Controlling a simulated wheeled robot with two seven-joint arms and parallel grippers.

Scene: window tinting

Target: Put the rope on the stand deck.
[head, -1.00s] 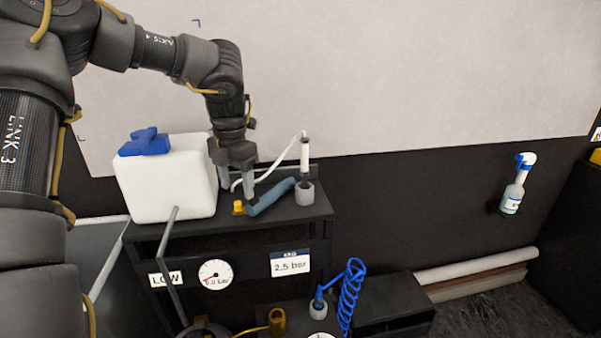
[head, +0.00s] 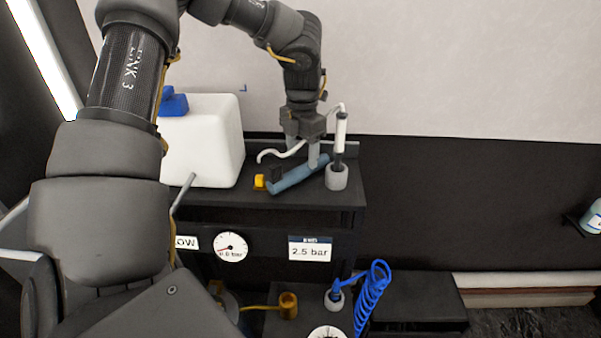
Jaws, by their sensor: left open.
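My left gripper (head: 304,150) points down over the dark stand deck (head: 314,198) with its fingers apart. One finger reaches down beside or in front of the blue-grey, yellow-ended tool (head: 297,176); I cannot tell whether they touch. A thin white curved length (head: 276,154) runs behind the fingers toward the upright white cylinder (head: 340,132). It may be the rope or a hose; I cannot tell, and the gripper hides part of it. No other rope shows clearly. My right gripper is not in view.
A white jug (head: 205,145) with a blue cap stands left on the deck. A grey cup (head: 337,177) under the cylinder stands at the right. A gauge (head: 231,247) and a 2.5 bar sign (head: 310,249) are on the front. A blue coiled hose (head: 371,295) is below.

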